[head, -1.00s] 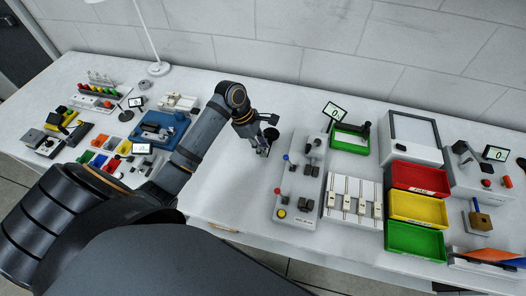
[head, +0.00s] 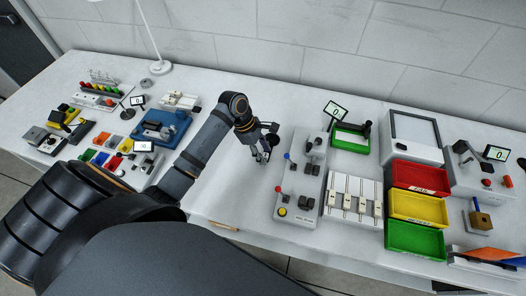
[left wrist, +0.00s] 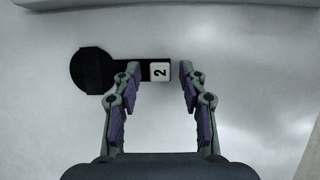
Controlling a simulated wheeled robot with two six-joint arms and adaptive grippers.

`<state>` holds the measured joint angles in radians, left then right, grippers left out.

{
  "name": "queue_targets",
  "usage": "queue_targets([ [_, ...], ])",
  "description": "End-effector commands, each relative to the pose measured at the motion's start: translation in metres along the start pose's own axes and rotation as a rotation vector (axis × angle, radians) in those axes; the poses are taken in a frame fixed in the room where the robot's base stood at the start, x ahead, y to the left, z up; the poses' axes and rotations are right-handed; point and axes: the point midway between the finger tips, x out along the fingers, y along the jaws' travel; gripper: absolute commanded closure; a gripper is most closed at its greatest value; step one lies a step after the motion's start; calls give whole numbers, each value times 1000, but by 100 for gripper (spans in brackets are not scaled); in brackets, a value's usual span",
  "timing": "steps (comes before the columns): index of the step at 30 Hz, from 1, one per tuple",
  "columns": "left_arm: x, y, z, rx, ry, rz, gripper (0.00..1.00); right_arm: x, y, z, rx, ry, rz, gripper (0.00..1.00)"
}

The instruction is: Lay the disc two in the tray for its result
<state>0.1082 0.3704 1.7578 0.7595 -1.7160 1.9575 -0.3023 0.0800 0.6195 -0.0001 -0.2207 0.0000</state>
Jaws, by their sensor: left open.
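Disc two (left wrist: 92,70) shows in the left wrist view as a flat black round piece with a black tab. A white square marked "2" (left wrist: 160,72) sits at the tab's right end. My left gripper (left wrist: 160,68) is open, with one finger over the tab and the other just right of the white square. In the head view my left gripper (head: 265,152) hangs over the bare middle of the table, and I cannot make out the disc clearly there. A red tray (head: 420,192) marked FAIL, a yellow tray (head: 392,206) and a green tray (head: 414,253) stand in a column at right.
A grey lever panel (head: 297,207) and a white slotted fixture (head: 352,198) stand between my left gripper and the trays. A green-framed fixture (head: 350,147) with a small display is behind them. Blue equipment (head: 160,128) and small parts fill the table's left.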

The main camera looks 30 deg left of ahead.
Motion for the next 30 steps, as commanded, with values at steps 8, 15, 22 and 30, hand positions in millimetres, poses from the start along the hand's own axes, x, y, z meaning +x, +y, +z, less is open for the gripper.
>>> queue_targets([
  [8, -30, 1, -1, 4, 5, 4, 58, 0, 0, -2, 0, 4, 0, 66],
  [15, -88, 1, -1, 2, 6, 4, 58, -1, 0, -3, 0, 4, 0, 66],
  [22, -118, 1, 0, 0, 2, 1, 58, -2, 0, -3, 0, 4, 0, 66],
  [30, -121, 0, 0, -1, -1, -1, 58, -2, 0, -7, 1, 9, 0, 66],
])
